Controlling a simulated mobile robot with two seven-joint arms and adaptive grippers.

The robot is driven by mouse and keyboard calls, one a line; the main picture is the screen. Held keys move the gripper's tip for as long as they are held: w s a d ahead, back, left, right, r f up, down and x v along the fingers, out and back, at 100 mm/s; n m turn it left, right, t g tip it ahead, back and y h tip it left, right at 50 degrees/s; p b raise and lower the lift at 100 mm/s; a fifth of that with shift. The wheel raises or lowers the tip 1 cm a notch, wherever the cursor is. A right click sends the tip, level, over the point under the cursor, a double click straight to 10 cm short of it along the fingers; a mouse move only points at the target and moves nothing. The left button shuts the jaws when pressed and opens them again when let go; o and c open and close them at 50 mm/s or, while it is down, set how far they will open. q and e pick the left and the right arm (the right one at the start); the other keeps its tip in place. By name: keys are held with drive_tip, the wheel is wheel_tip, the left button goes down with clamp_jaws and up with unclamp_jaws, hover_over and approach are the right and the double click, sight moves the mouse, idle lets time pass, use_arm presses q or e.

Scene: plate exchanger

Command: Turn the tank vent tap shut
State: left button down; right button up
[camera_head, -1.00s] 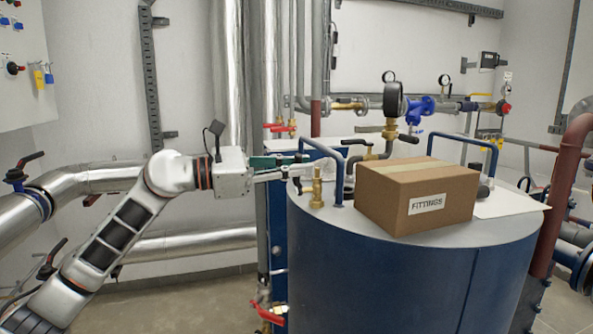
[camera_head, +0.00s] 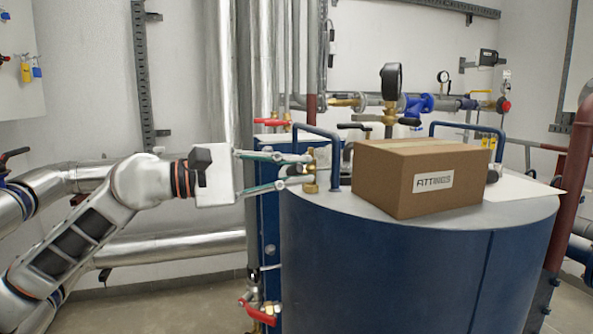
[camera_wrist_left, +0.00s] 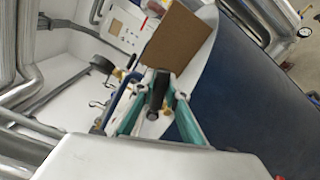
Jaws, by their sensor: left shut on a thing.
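The vent tap (camera_head: 310,184) is a small brass fitting standing upright at the left edge of the blue tank's (camera_head: 400,265) grey top. My left gripper (camera_head: 307,168) reaches in from the left, its two teal fingers one above the other at the tap. In the left wrist view a black tap handle (camera_wrist_left: 157,92) sits between the fingertips (camera_wrist_left: 160,82), and the gripper is shut on it. The fingers partly hide the tap in the head view, so I cannot tell the handle's exact angle. My right gripper is in neither view.
A cardboard fittings box (camera_head: 420,180) stands on the tank top, right of the tap. A blue pipe handle (camera_head: 335,165) rises just behind the tap. Silver pipes (camera_head: 180,245) run behind my left arm.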

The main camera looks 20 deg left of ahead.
use_arm(q)
drive_tip(key=shift+d+f+m, duration=0.1)
drive_tip(key=shift+f+m, duration=0.4)
drive_tip(key=shift+f, duration=0.05)
drive_tip(key=shift+f+m+b, duration=0.2)
drive_tip(key=shift+m+b, duration=0.1)
drive_tip(key=shift+b, duration=0.15)
drive_tip(key=shift+s+f+m+b, duration=0.1)
drive_tip(key=shift+f+m+b, duration=0.1)
drive_tip(key=shift+m+b, duration=0.3)
drive_tip(key=shift+s+f+m+b, duration=0.1)
drive_tip(key=shift+f+m+b, duration=0.1)
drive_tip(key=shift+m, duration=0.5)
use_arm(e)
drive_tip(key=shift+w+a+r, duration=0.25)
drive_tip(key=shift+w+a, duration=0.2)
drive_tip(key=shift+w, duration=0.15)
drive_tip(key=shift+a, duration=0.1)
use_arm(q)
drive_tip(key=c, duration=2)
unclamp_jaws()
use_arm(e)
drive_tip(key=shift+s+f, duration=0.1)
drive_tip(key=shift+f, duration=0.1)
